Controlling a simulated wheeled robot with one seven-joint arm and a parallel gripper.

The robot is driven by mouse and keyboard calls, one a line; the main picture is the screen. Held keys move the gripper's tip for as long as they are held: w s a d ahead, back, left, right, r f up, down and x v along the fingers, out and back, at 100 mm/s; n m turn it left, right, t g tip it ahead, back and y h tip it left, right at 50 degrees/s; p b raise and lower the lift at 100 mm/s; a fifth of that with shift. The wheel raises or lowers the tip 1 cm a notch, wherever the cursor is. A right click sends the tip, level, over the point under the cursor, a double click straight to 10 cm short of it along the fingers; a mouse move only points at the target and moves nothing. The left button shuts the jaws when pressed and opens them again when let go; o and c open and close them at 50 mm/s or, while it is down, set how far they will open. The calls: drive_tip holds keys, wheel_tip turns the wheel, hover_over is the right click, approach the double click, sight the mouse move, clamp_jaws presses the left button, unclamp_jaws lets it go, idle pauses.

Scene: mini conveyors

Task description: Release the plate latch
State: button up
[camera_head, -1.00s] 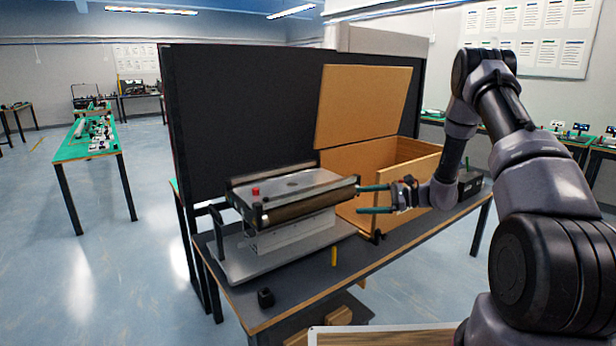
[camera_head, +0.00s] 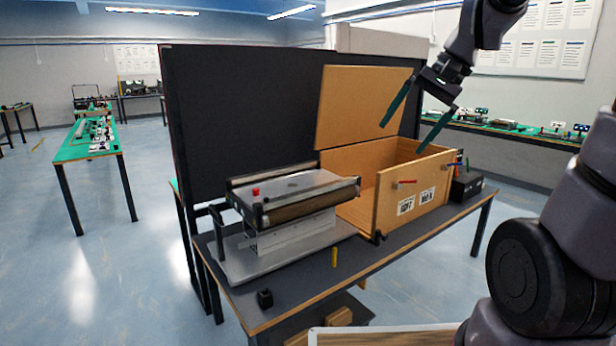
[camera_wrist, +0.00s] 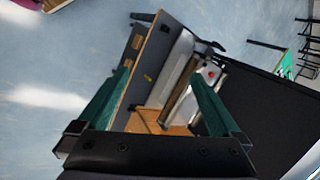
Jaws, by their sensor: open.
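The mini conveyor (camera_head: 290,228) stands on the dark workbench (camera_head: 300,285), with a metal plate (camera_head: 300,184) across its top and a roller at its right end. A small red knob (camera_head: 256,191) sits on a black post at the near left corner of the plate; I cannot tell whether it is the latch. The knob also shows in the wrist view (camera_wrist: 211,74). My gripper (camera_head: 402,139) is open and empty, raised above the wooden box and well apart from the conveyor. Its two green fingers frame the workbench in the wrist view (camera_wrist: 160,75).
The wooden box (camera_head: 424,186) right of the conveyor has its lid (camera_head: 362,107) raised. A black panel (camera_head: 245,120) stands behind the bench. A black block (camera_head: 265,298) and a yellow peg (camera_head: 334,257) are at the front edge. A dark box (camera_head: 466,185) is at the right end.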

drive_tip(key=s+d+r+n+t+h, duration=0.1)
drive_tip(key=s+d+r+t+h, duration=0.2)
drive_tip(key=s, duration=0.6)
drive_tip(key=shift+d+r+n+t, duration=0.4)
drive_tip(key=shift+d+r+t, duration=0.25)
drive_tip(key=shift+d+t, duration=0.15)
